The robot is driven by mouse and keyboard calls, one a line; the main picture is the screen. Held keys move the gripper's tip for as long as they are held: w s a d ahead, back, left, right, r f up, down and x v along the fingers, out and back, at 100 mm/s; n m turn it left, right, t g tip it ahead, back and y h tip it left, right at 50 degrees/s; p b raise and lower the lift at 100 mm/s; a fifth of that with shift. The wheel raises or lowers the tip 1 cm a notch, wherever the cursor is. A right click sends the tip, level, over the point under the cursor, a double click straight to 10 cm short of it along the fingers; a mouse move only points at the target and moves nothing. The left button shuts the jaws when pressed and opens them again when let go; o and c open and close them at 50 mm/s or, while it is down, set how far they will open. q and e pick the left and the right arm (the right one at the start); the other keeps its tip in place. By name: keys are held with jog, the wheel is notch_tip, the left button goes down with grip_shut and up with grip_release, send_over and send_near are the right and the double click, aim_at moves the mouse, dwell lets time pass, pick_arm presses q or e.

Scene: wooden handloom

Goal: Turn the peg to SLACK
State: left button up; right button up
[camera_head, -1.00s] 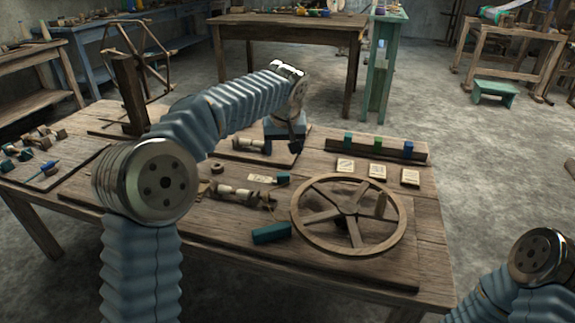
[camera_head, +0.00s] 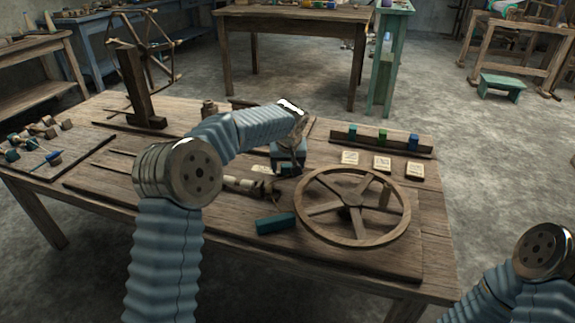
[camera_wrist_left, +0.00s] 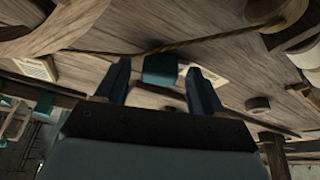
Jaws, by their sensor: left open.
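A small teal piece, which looks like the peg, shows between the fingertips in the left wrist view (camera_wrist_left: 160,70). A pale label (camera_wrist_left: 208,74) lies beside it; its lettering is too small to read, so I cannot tell the peg's setting. In the head view the label (camera_head: 261,170) is partly visible, and my gripper hides most of the peg. My left gripper (camera_wrist_left: 160,88) is open, pointing down, with one finger on each side of the peg. I cannot tell whether they touch. My right arm shows at lower right, but its gripper is out of frame.
A loose teal block (camera_head: 276,223) lies in front. A wound roller (camera_head: 240,184) sits to the left, and a rack with coloured blocks (camera_head: 382,138) behind right.

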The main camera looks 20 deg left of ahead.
pick_arm(q)
jog(key=c, duration=1.1)
jog(key=shift+o, duration=0.2)
jog(key=m, duration=0.1)
jog(key=m+h+p, duration=0.1)
jog(key=shift+a+r+m, duration=0.15)
jog(key=shift+a+m, duration=0.05)
jog(key=shift+m, duration=0.2)
jog(key=shift+a+m+h+p, duration=0.1)
jog(key=shift+m+h+p, duration=0.4)
jog(key=shift+m+p, duration=0.55)
jog(key=shift+m+h+p, duration=0.6)
jog(key=shift+m+p, duration=0.05)
jog(key=shift+m, duration=0.9)
